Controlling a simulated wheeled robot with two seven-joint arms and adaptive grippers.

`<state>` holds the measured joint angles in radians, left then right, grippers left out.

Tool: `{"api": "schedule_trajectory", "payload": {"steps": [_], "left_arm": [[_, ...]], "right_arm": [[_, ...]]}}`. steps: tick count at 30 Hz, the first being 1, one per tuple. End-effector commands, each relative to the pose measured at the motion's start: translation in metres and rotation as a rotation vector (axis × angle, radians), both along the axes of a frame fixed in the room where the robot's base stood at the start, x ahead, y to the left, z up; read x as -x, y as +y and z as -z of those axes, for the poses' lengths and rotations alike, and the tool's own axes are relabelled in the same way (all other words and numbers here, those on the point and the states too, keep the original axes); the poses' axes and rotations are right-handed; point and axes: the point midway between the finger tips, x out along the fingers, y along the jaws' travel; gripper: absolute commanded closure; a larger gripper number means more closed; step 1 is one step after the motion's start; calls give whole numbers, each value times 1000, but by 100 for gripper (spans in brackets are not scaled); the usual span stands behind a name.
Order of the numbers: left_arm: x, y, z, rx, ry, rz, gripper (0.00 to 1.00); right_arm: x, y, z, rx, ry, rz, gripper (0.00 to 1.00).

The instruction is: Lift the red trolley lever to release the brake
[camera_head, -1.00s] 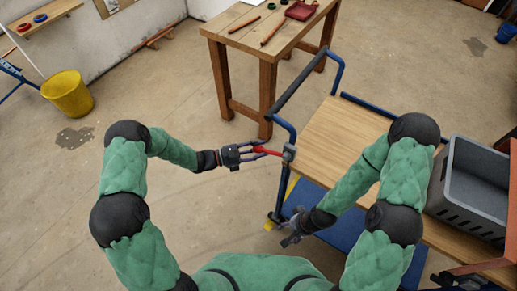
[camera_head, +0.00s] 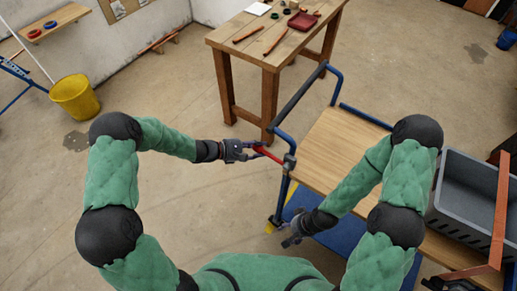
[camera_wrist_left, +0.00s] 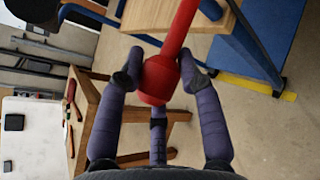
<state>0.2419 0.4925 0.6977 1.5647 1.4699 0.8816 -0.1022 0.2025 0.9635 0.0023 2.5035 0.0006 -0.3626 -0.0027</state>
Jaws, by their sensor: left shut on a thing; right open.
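The red trolley lever (camera_head: 268,155) slants up and left from its grey mount on the near left post of the blue trolley (camera_head: 284,200). My left gripper (camera_head: 254,148) is shut on the lever's free end. In the left wrist view, the fingers (camera_wrist_left: 162,82) sit on both sides of the thick red grip, and the lever's red shaft (camera_wrist_left: 180,28) runs up to the top edge. My right gripper (camera_head: 288,241) is open and empty, low beside the trolley's near left corner. The brake itself cannot be made out.
A wooden workbench (camera_head: 262,48) with tools and a red tray stands behind the trolley. A grey crate (camera_head: 470,195) is on the right of the trolley's wooden deck (camera_head: 325,150). A yellow bucket (camera_head: 76,97) stands at the left.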

Motion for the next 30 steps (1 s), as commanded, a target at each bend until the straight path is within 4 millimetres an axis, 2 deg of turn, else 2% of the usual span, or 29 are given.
{"api": "schedule_trajectory", "payload": {"steps": [1, 9, 19, 30], "left_arm": [[-2, 0, -12, -33, -27, -2, 100], [0, -5, -31, -195, -122, -3, 100], [3, -9, -43, -296, -178, -3, 100], [4, -11, -47, -313, -192, -1, 100]], "right_arm": [[0, 0, -5, 0, 0, 0, 39], [0, 0, -4, 0, 0, 0, 39], [0, 0, 0, 0, 0, 0, 39], [0, 0, 0, 0, 0, 0, 39]]}}
